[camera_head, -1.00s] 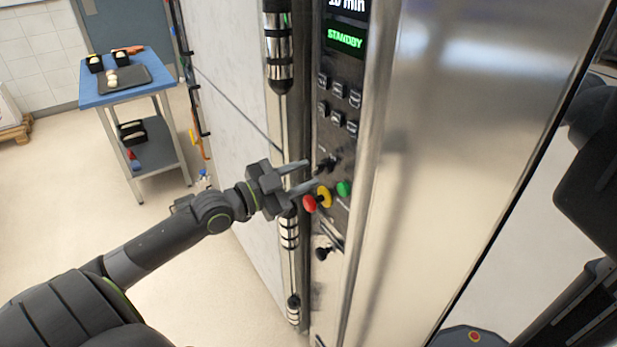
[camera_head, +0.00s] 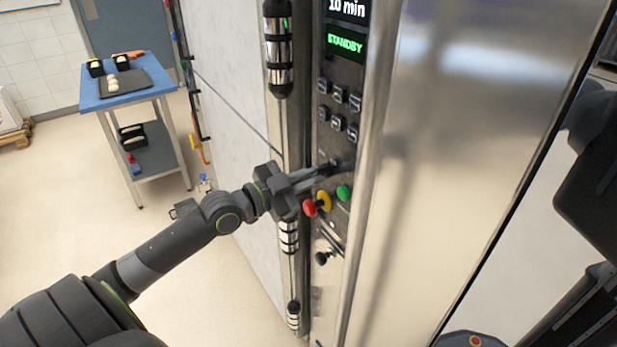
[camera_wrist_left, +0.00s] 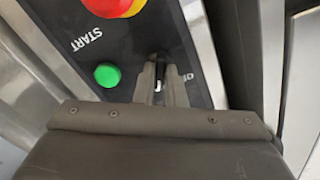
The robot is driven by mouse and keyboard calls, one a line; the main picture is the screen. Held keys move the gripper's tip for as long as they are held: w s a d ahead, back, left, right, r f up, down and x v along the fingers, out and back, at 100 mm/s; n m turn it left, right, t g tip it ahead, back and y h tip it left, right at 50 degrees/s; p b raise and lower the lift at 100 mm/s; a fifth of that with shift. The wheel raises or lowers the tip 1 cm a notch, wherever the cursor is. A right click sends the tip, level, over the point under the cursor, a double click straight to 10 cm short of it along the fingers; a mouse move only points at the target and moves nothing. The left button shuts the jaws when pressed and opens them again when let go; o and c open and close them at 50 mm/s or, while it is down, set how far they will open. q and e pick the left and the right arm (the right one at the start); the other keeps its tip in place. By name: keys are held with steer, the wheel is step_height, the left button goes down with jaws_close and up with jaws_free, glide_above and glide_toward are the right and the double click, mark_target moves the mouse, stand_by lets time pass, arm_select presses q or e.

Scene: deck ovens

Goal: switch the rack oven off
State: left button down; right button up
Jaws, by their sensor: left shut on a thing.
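The rack oven's control panel (camera_head: 322,140) is a dark upright strip with a green STANDBY display (camera_head: 345,42). Below its black buttons are a small dark switch (camera_head: 335,164), a red knob on a yellow base (camera_head: 310,207) and a green button (camera_head: 343,192). My left gripper (camera_head: 326,172) reaches in from the left, its fingers closed at the switch, above the red knob. In the left wrist view the gripper (camera_wrist_left: 158,75) is shut on the black switch handle (camera_wrist_left: 158,68), beside the green START button (camera_wrist_left: 107,75). The fingers hide part of the switch. My right gripper is not seen.
A vertical chrome handle (camera_head: 279,60) stands left of the panel, close to my left wrist. A black knob (camera_head: 322,257) sticks out lower down. A blue-topped cart (camera_head: 135,92) with a tray stands at the back left, with open floor around it.

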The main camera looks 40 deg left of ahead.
arm_select(q)
steer(key=shift+n, duration=0.3)
steer(key=n+p, duration=0.1)
steer(key=n, duration=0.3)
steer(key=shift+n, duration=0.4)
steer(key=n, duration=0.3)
steer(key=shift+p, duration=0.35)
steer(key=shift+n+p, duration=0.35)
steer(key=shift+n, duration=1.35)
steer(key=c, duration=1.5)
jaws_free()
steer(key=shift+s, duration=0.1)
